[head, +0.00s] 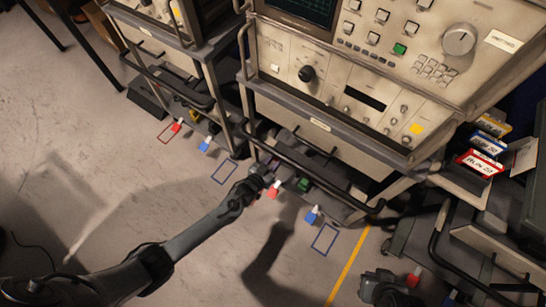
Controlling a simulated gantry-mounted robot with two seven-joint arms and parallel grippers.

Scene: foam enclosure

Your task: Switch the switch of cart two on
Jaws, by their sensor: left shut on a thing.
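The middle cart (330,145) carries a large beige instrument panel with knobs and buttons. Its low front has a dark bar handle, a red block (273,189), a green part (304,184) and a blue block (312,215). My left gripper (262,175) reaches in from the lower left to the cart's low front edge, just left of and above the red block. It is shut on a small part there, mostly hidden by the fingers. A dark mechanical piece at the bottom, probably my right gripper (385,288), is too dark to read. I cannot make out cart numbers or a labelled switch.
Another cart (165,70) stands at the upper left, with red (176,127) and blue (204,146) blocks low down. A dark cart (470,250) and labelled boxes (480,163) are at right.

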